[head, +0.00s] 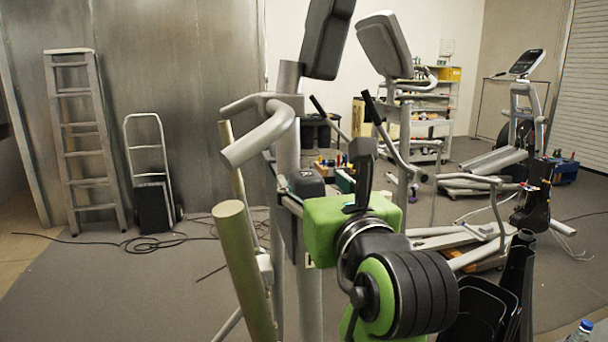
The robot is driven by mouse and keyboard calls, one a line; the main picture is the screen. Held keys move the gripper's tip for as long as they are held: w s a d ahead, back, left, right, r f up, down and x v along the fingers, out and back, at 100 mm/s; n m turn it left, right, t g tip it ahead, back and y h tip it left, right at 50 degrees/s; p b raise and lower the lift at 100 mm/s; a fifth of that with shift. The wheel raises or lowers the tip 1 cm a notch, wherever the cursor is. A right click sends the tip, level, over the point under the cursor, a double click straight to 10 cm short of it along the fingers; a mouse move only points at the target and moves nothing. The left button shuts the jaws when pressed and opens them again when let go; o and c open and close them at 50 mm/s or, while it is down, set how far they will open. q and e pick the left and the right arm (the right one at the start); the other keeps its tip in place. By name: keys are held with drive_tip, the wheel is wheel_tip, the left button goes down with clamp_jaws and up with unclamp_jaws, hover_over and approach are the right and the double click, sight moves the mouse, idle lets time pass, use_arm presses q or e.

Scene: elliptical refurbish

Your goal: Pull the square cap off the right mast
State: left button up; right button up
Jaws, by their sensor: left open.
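The near elliptical trainer has a grey upright (288,140). A small dark block with square edges, which looks like the square cap (306,183), sits at the top of a grey post, the right mast (309,292). My left gripper (328,182) is open, just right of this block and close to it. A dark finger stands upright on its right side. I cannot tell whether any finger touches the block. My green and black arm hides the area to the right of the post. My right gripper is not in view.
A grey curved handlebar (262,132) and a console (326,38) rise above the block. An olive-green handle (244,268) stands close at its left. Another console (385,44) is behind. A ladder (85,140) and a hand truck (152,170) stand by the wall; floor at left is mostly open.

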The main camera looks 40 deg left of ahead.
sight(302, 169)
use_arm(q)
drive_tip(key=p+x, duration=0.1)
drive_tip(key=x, duration=0.5)
drive_tip(key=shift+a+r, duration=0.1)
drive_tip(key=shift+a, duration=0.05)
drive_tip(key=shift+w+a+p, duration=0.3)
drive_tip(key=shift+w+a, duration=0.25)
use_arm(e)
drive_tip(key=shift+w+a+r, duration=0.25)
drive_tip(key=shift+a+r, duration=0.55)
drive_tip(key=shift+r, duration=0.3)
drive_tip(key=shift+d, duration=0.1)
use_arm(q)
drive_tip(key=c, duration=1.2)
drive_tip(key=o, duration=0.5)
clamp_jaws()
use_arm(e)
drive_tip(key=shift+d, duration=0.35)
